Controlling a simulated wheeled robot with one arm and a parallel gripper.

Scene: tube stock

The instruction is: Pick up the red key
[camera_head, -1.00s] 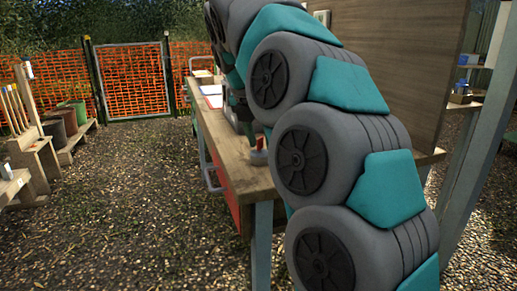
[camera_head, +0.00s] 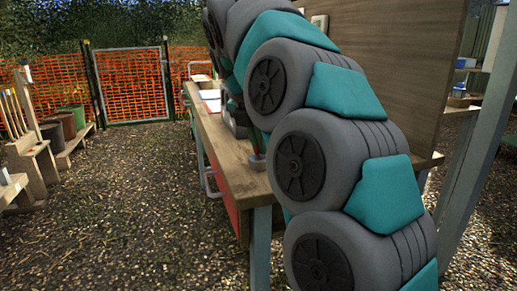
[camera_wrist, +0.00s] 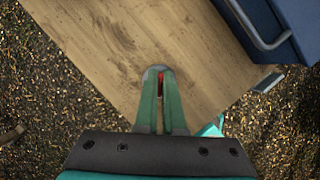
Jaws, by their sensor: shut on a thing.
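The red key (camera_wrist: 161,83) shows as a narrow red strip between the two green fingers of my gripper (camera_wrist: 160,78) in the wrist view. My gripper is shut on it, and the fingers hide most of it. A small round grey holder (camera_wrist: 153,71) lies under the fingertips near the bench corner. In the head view the grey holder (camera_head: 257,162) stands on the wooden bench (camera_head: 232,163). There my gripper (camera_head: 256,148) is just above the holder, partly hidden by my arm. I cannot tell whether the key still touches the holder.
A blue box with a metal handle (camera_wrist: 265,38) stands at the upper right of the wrist view. A tall wooden panel (camera_head: 395,70) rises behind the bench. Pots (camera_head: 55,134) stand on a low rack at the left. The gravel (camera_head: 130,200) left of the bench is clear.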

